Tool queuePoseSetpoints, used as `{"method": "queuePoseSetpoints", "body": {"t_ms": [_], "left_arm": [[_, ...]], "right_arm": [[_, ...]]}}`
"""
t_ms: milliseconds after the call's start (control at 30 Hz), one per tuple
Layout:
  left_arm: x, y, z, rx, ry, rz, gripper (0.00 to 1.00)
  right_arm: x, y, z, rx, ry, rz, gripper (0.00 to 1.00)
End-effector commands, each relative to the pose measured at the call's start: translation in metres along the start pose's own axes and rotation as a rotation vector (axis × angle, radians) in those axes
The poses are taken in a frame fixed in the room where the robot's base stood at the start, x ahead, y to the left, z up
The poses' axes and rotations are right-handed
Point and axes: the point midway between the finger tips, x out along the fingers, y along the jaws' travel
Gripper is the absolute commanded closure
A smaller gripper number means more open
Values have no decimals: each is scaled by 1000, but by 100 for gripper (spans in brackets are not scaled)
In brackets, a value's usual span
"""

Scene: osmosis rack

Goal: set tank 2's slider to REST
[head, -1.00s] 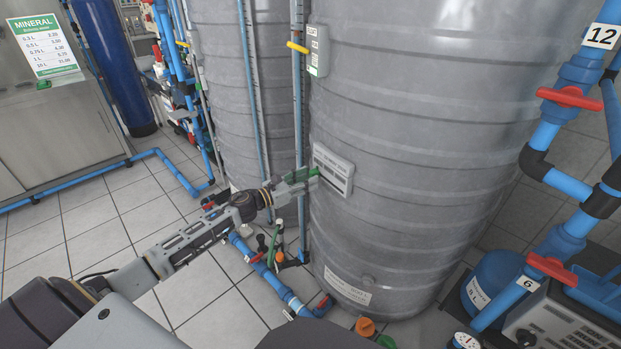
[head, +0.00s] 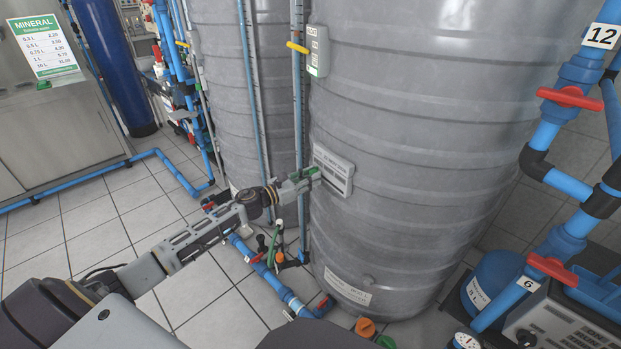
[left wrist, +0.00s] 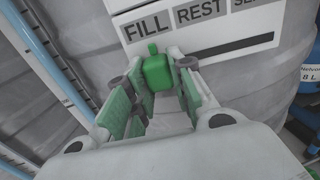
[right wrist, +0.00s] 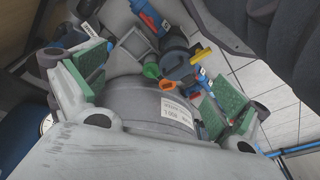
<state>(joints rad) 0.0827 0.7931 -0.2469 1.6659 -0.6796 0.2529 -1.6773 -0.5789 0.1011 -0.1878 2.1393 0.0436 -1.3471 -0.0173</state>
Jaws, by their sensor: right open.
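Tank 2's slider panel (head: 333,170) is a white plate on the big grey tank (head: 420,110). In the left wrist view its labels (left wrist: 198,13) read FILL, REST and a third, partly cut off. The slider's green knob (left wrist: 157,72) sits under FILL, at the left end of the dark slot. My left gripper (head: 309,175) is at the panel; in the left wrist view its green-padded fingers (left wrist: 166,92) are open on either side of the knob, with a gap showing. My right gripper (right wrist: 157,85) is open and empty, away from the panel.
A grey box with a yellow lever (head: 317,50) is above the panel, beside a vertical pipe (head: 298,110). A second grey tank (head: 215,90) stands behind. Blue floor pipes (head: 270,280) run below my left arm. Red-handled valves (head: 570,97) are at right.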

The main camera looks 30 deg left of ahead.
Motion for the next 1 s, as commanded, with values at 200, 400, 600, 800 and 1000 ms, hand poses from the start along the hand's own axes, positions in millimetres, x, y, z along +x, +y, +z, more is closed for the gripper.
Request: {"method": "queuePoseSetpoints", "body": {"t_ms": [200,400,600,800,1000], "left_arm": [[0,0,0,0,0,0,100],[0,-2,0,0,0,0,100],[0,-21,0,-2,1,-3,100],[0,-48,0,-1,1,-2,100],[0,-55,0,-1,0,0,100]], "right_arm": [[0,0,-2,0,3,1,2],[-2,1,-6,-1,10,2,2],[-4,2,-10,-2,17,5,2],[5,4,-4,-2,-7,10,2],[13,5,4,-1,-26,11,2]]}}
